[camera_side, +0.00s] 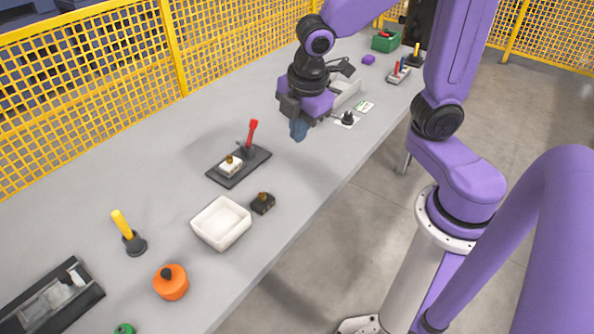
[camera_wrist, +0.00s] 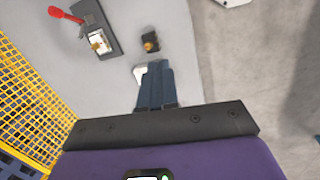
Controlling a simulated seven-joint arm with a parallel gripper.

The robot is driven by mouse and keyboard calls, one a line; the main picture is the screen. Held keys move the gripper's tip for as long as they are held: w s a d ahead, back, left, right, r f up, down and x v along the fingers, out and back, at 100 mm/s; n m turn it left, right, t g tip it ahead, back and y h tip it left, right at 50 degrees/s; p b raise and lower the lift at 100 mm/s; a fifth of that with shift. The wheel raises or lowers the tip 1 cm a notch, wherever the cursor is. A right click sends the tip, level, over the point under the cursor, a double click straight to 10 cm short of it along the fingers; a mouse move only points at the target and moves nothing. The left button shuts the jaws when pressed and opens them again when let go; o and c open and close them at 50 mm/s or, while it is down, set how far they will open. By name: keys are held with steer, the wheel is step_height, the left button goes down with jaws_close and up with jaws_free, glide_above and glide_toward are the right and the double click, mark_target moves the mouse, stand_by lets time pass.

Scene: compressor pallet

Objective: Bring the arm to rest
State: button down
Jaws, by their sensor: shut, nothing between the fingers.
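My gripper (camera_side: 299,130) hangs above the grey table in the side view, with its fingers pointing down. In the wrist view the fingers of my gripper (camera_wrist: 158,72) are together and hold nothing. They are apart from the objects on the table, above its surface. In the side view the black plate with a red lever (camera_side: 251,134) lies to the lower left of the gripper. The red lever also shows in the wrist view (camera_wrist: 62,13).
A white bin (camera_side: 221,222) and a small black block with a brass knob (camera_side: 263,203) stand nearer the front. An orange round part (camera_side: 171,282) and a yellow-handled tool (camera_side: 127,231) are at left. A white box (camera_side: 347,92) is behind my gripper. Yellow fencing (camera_side: 90,75) borders the table.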

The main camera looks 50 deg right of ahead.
steer(key=s+d+m+g+y, duration=0.1)
steer(key=s+m+g, duration=0.1)
steer(key=s, duration=1.4)
steer(key=shift+d+f+m, duration=0.15)
steer(key=shift+d+m, duration=0.25)
steer(key=shift+m, duration=0.5)
